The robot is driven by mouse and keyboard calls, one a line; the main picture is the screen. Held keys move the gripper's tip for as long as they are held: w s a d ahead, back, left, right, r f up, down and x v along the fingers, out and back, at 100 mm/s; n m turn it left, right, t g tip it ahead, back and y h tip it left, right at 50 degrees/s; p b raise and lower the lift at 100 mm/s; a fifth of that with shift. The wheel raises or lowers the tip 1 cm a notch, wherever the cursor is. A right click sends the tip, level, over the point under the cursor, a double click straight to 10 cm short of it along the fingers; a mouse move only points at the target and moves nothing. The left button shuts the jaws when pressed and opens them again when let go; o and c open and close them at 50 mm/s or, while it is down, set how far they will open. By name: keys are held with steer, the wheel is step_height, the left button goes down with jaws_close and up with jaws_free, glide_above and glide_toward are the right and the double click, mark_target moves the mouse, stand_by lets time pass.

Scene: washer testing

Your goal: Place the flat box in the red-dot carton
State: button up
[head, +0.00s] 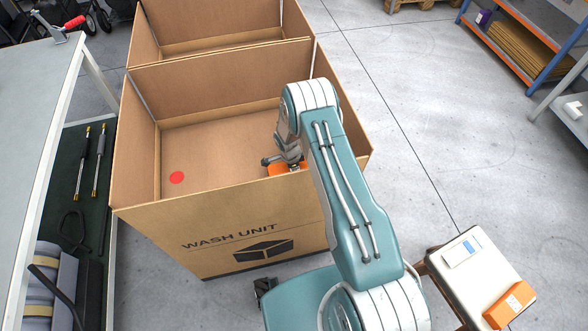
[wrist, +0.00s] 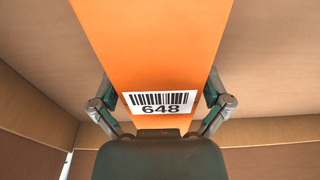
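The red-dot carton (head: 240,215) is a large open brown box marked WASH UNIT, with a red dot (head: 176,177) on its inside floor at the left. My gripper (head: 288,163) is inside the carton's opening toward the right, partly hidden by my arm. It is shut on an orange flat box (wrist: 152,45), with one finger at each long side. The box carries a white barcode label reading 648. In the head view only a small orange part (head: 278,170) of it shows. I cannot tell whether it touches the carton floor.
A second open carton (head: 210,25) stands behind. A grey table (head: 35,90) is at the left. A small stool (head: 480,277) at lower right bears another orange box (head: 510,305) and a white item (head: 461,250). A shelf rack (head: 520,40) stands at upper right, with clear floor between.

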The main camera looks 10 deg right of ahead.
steer(key=r, duration=0.4)
steer(key=a+r, duration=0.1)
steer(key=r, duration=0.7)
steer(key=shift+a, duration=0.25)
steer(key=s+d+r+n+t, duration=0.1)
steer(key=s+r+n, duration=0.3)
steer(key=r, duration=1.1)
steer(key=s+r+n+t, duration=0.2)
steer(key=s+r+n, duration=0.2)
steer(key=r, duration=1.1)
steer(key=s+r+n+t, duration=0.1)
steer(key=s+r+n, duration=0.2)
steer(key=s, duration=0.4)
steer(key=s+r+n+y, duration=0.1)
steer(key=s+r+n, duration=0.2)
steer(key=s, duration=0.5)
steer(key=s+r+n+t, duration=0.1)
steer(key=s+r+n, duration=0.3)
steer(key=s, duration=0.4)
steer(key=shift+r+t, duration=0.3)
steer(key=shift+r, duration=0.2)
